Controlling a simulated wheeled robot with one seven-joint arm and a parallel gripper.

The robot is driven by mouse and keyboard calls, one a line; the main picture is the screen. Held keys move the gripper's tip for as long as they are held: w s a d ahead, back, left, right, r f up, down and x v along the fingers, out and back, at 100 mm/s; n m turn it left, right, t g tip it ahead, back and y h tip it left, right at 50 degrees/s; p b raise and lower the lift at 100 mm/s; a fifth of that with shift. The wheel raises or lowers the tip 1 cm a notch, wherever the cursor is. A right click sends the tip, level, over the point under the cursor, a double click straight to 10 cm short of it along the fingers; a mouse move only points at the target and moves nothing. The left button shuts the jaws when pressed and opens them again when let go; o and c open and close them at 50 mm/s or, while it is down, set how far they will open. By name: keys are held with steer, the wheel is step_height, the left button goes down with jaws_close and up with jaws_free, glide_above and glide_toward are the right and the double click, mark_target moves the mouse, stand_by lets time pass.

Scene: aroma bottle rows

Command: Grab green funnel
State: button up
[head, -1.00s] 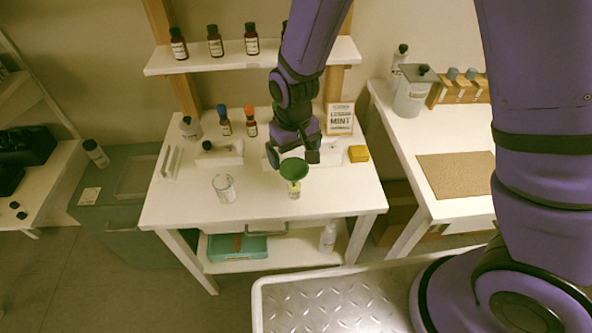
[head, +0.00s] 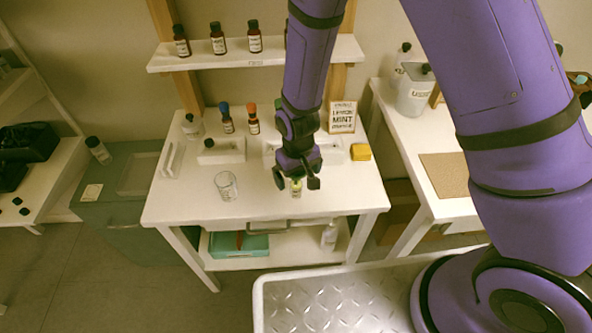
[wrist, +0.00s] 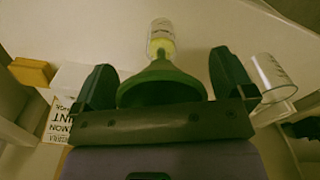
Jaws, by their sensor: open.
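The green funnel (wrist: 160,84) sits in the neck of a small clear bottle (wrist: 161,37) with yellowish content in the wrist view. Its wide mouth faces my gripper and lies between the two fingers. My gripper (wrist: 163,76) is open, with a dark finger on each side of the funnel and visible gaps. In the head view my gripper (head: 297,183) is low over the front of the white table (head: 190,212) and hides the funnel. The bottle (head: 296,188) shows partly beneath it.
A glass beaker (head: 226,186) stands left of my gripper. A yellow sponge-like block (head: 361,152) and a mint sign (head: 342,118) are behind right. Bottles with blue (head: 226,119) and orange (head: 252,118) caps stand behind left. The table's front left is clear.

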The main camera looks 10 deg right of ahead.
steer(key=c, duration=0.9)
steer(key=shift+r, duration=0.1)
